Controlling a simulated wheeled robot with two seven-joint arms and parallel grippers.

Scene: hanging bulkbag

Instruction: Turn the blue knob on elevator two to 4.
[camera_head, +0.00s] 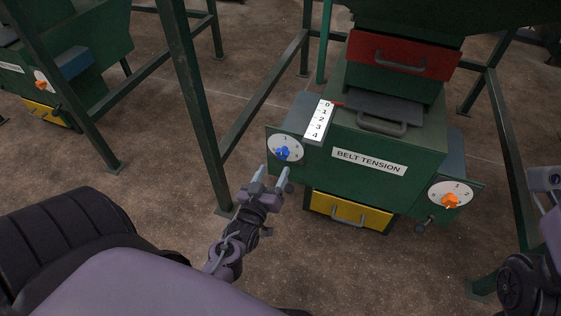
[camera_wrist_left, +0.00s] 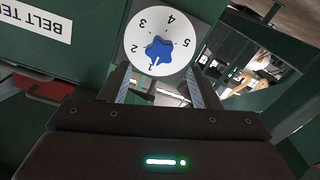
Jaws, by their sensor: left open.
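The blue knob (camera_head: 283,153) sits on a white round dial on the left side of the green belt tension machine (camera_head: 357,140). In the left wrist view, the blue knob (camera_wrist_left: 159,48) is at the centre of the dial (camera_wrist_left: 178,28), numbered 1 to 5. Its white mark appears to point near 1. My left gripper (camera_head: 274,172) is open, its fingertips just in front of and below the knob. In the wrist view, the open fingers point towards the dial with the knob between their lines, seemingly not touching it. My right gripper's fingers do not show.
An orange knob (camera_head: 450,201) is on the machine's right side. A white scale (camera_head: 318,121) with a red pointer is on top. A yellow drawer (camera_head: 349,210) is below. Green frame posts (camera_head: 190,85) stand left of the machine. Another machine (camera_head: 90,45) stands far left.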

